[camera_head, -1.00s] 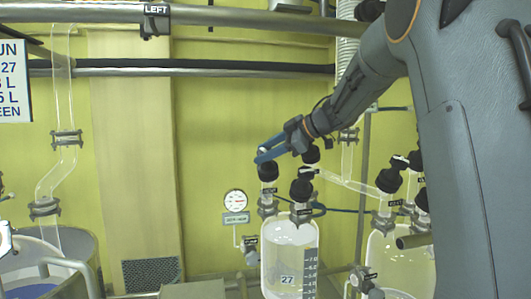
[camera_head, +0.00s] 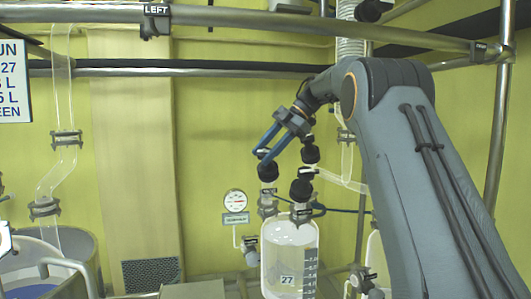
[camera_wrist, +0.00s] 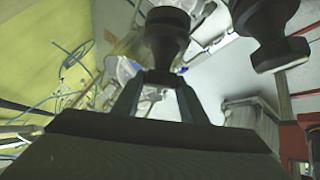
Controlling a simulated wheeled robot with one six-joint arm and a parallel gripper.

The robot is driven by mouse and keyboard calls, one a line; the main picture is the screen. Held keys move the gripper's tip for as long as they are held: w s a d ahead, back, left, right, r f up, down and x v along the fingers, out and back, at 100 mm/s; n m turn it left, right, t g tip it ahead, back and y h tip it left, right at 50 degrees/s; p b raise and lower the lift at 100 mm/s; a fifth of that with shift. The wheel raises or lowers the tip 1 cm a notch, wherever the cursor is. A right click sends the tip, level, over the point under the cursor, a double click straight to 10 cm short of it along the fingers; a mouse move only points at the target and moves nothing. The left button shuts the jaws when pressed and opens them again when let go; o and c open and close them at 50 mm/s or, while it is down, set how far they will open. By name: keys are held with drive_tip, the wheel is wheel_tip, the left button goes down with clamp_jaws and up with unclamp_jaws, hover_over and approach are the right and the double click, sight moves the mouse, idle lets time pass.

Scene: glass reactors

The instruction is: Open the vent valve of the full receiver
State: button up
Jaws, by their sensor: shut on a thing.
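A clear glass receiver (camera_head: 290,240) marked 27 stands at lower centre in the head view, with liquid up near its shoulder. Black valve knobs stand above it: a left knob (camera_head: 267,171), a front knob (camera_head: 301,189) and one behind (camera_head: 310,154). My gripper (camera_head: 263,155) comes down from the upper right with its blue fingers at the left knob. In the wrist view, a black knob (camera_wrist: 166,35) stands at my fingertips (camera_wrist: 158,82), and the jaws are shut on it. Labels on the valves are too small to read.
A round gauge (camera_head: 235,201) is on the wall left of the receiver. A second vessel (camera_head: 376,262) at the right is mostly behind my arm. A metal rail (camera_head: 230,16) crosses above. Another black knob (camera_wrist: 268,30) is close right in the wrist view.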

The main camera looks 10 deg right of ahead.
sight(265, 150)
drive_tip(key=shift+r, duration=0.1)
idle(0.4)
drive_tip(key=o, duration=1.1)
drive_tip(key=shift+c, duration=0.2)
wheel_tip(265, 150, up, 7)
drive_tip(key=shift+r+b, duration=0.1)
drive_tip(key=shift+b, duration=0.4)
drive_tip(key=shift+w+r+p, duration=0.1)
drive_tip(key=shift+r+p, duration=0.25)
drive_tip(key=shift+r, duration=0.95)
drive_tip(key=shift+a, duration=0.1)
